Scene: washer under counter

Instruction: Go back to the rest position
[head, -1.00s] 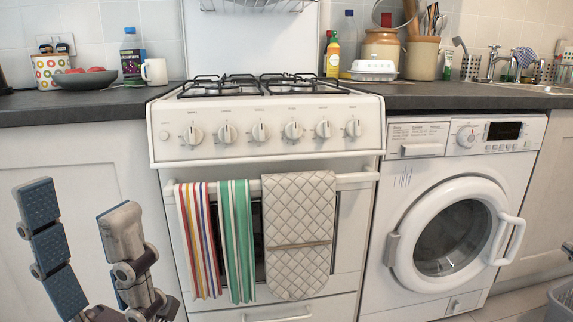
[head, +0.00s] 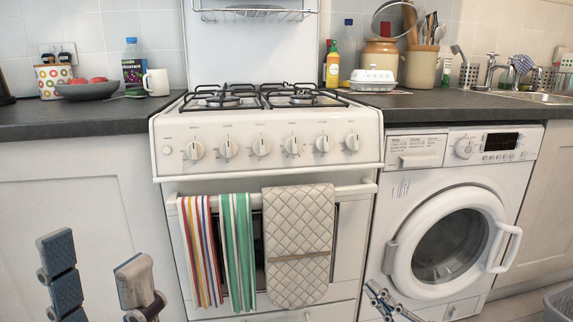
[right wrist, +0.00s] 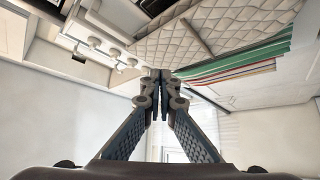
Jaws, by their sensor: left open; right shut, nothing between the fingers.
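My left gripper (head: 98,278) is open and empty at the lower left of the head view, in front of the pale cupboard door. My right gripper (head: 378,290) shows at the bottom of the head view, in front of the washing machine's lower left part. In the right wrist view the right gripper (right wrist: 161,75) has its fingertips together with nothing between them. The quilted oven glove (right wrist: 215,30) and the striped towels (right wrist: 240,62) appear beyond it in that view.
The white cooker (head: 265,145) stands in the middle, with striped towels (head: 238,250) and a quilted oven glove (head: 298,245) on its rail. The washing machine (head: 450,235) has its door shut. A grey basket (head: 560,303) is at the lower right.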

